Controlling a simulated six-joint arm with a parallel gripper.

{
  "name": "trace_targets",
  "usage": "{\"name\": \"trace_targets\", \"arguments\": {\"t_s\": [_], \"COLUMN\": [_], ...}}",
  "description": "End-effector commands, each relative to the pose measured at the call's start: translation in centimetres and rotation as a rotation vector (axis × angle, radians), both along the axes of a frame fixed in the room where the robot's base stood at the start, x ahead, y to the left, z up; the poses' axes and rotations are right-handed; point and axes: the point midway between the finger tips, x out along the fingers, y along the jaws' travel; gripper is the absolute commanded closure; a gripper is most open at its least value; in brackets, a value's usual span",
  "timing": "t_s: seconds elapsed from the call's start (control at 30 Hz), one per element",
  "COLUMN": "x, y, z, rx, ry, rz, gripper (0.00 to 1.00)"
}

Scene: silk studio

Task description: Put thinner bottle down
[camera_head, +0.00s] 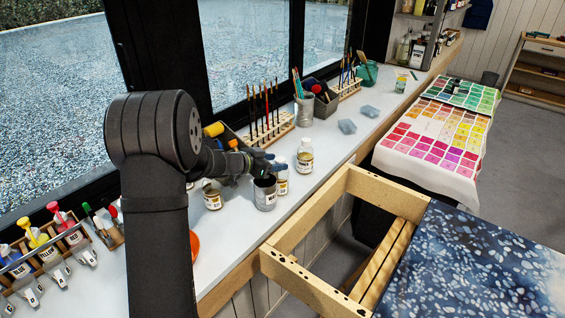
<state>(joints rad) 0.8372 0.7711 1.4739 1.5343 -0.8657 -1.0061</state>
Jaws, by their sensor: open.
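My gripper (268,162) is open above the white counter (238,232), next to a group of small containers. A bottle with a white cap (281,180) stands just right of the fingertips, partly hidden behind a grey metal tin (265,197). A second bottle with a white cap and pale label (305,158) stands a little further right, apart from the gripper. I cannot tell which bottle is the thinner, or whether the fingers touch the nearer one. A small labelled jar (212,198) stands left of the tin.
Brush racks (268,130) and a pot of tools (304,108) stand along the window. Squeeze bottles in a rack (45,248) are at the lower left. An orange item (194,246) shows beside my arm. A wooden frame (312,284) lies right of the counter. Bare counter shows in front.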

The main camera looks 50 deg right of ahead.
Motion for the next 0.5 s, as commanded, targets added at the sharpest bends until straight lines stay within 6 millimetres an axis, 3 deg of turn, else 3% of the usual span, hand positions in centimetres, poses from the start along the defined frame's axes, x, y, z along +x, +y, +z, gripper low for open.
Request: {"name": "trace_targets", "arguments": {"t_s": [0.2, 0.5], "x": [1.1, 1.6], "y": [4.2, 6.7], "z": [1.9, 2.8], "rx": [-0.001, -0.001], "ry": [-0.001, 0.001], "rz": [0.003, 0.0], "gripper": [0.48, 0.48]}}
